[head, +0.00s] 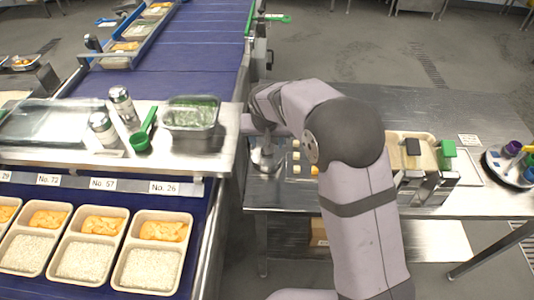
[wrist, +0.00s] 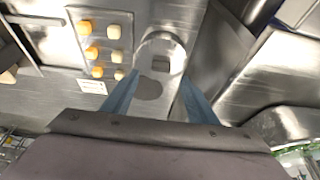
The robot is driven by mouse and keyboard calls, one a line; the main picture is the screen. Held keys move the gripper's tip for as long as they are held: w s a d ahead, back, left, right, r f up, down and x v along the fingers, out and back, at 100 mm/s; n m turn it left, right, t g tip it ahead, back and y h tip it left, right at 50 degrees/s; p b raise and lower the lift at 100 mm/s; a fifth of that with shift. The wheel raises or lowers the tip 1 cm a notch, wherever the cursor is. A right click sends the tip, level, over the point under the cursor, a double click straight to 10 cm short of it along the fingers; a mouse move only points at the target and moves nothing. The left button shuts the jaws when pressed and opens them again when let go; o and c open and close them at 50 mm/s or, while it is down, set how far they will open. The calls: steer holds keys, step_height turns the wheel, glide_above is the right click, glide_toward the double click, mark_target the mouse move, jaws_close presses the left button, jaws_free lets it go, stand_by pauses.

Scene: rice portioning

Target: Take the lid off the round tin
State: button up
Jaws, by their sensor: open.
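The round tin (wrist: 160,44) is a shiny metal cylinder on the steel table, seen from above in the wrist view. A small grey block shape, perhaps a lid knob, shows at its middle. In the head view the tin (head: 266,160) stands near the table's left end, partly behind my arm. My gripper (wrist: 159,75) is open and empty. Its two blue-grey fingers point toward the tin, with the tin's near part lying between the fingertips in the picture. I cannot tell the height gap or any contact. In the head view my fingers are mostly hidden.
A plate with several yellow pieces (wrist: 104,22) lies left of the tin in the wrist view. The blue conveyor (head: 200,50) with its steel shelf (head: 60,155) stands left of the table.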

steer(key=shift+p+x, duration=1.4)
steer(key=shift+x, duration=1.25)
steer(key=shift+s, duration=0.1)
steer(key=c, duration=1.2)
steer(key=shift+o, duration=0.2)
steer(key=shift+r, duration=0.1)
step_height(320, 180, up, 10)
steer(key=b, duration=0.3)
